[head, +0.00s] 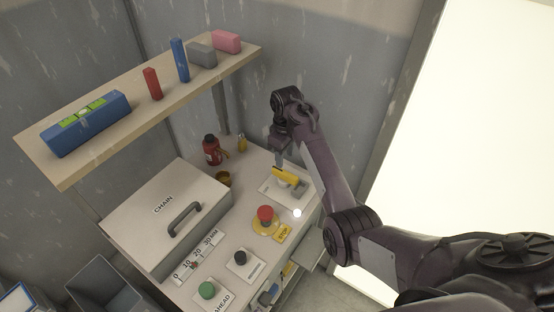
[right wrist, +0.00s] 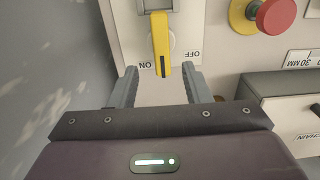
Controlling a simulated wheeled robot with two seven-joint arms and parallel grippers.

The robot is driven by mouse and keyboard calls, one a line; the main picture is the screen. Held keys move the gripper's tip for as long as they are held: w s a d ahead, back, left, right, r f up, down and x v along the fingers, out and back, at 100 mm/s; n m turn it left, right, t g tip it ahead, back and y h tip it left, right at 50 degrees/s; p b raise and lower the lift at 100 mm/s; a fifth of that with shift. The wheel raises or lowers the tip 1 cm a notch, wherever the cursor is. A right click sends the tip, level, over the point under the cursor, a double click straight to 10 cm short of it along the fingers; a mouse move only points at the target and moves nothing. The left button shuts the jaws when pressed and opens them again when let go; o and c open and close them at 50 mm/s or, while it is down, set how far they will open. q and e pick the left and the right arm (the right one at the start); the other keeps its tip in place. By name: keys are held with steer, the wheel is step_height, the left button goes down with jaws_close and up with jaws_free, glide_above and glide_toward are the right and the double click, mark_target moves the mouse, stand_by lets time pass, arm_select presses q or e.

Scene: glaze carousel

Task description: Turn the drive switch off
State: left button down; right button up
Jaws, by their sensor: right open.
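The drive switch is a yellow lever on a pale plate; it shows in the head view (head: 287,174) at the far right of the bench. In the right wrist view the yellow lever (right wrist: 160,40) points down toward my gripper, its black-marked tip near the ON label (right wrist: 146,65). The OFF label (right wrist: 194,54) is to the right of it. My right gripper (head: 279,160) is open over the switch. In the wrist view its two fingers (right wrist: 159,76) stand either side of the lever's end, with gaps visible; I cannot tell whether they are level with it. My left gripper is not in view.
A red stop button (head: 265,213) on a yellow base, a black knob (head: 240,257) and a green button (head: 207,290) sit nearer on the bench. A chain box (head: 165,205) stands left. A red bottle (head: 211,150) is behind. A wooden shelf (head: 130,105) overhangs the back.

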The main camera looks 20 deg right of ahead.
mark_target(285, 172)
steer(key=shift+w+f, duration=0.1)
steer(key=shift+f, duration=0.1)
steer(key=f, duration=0.2)
steer(key=s+f+p, duration=0.1)
steer(key=f, duration=0.1)
steer(key=shift+f, duration=0.25)
step_height(285, 172, down, 2)
steer(key=shift+w, duration=0.15)
steer(key=shift+f, duration=0.25)
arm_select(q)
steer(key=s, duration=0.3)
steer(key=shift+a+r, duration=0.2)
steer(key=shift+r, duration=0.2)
arm_select(e)
jaws_close()
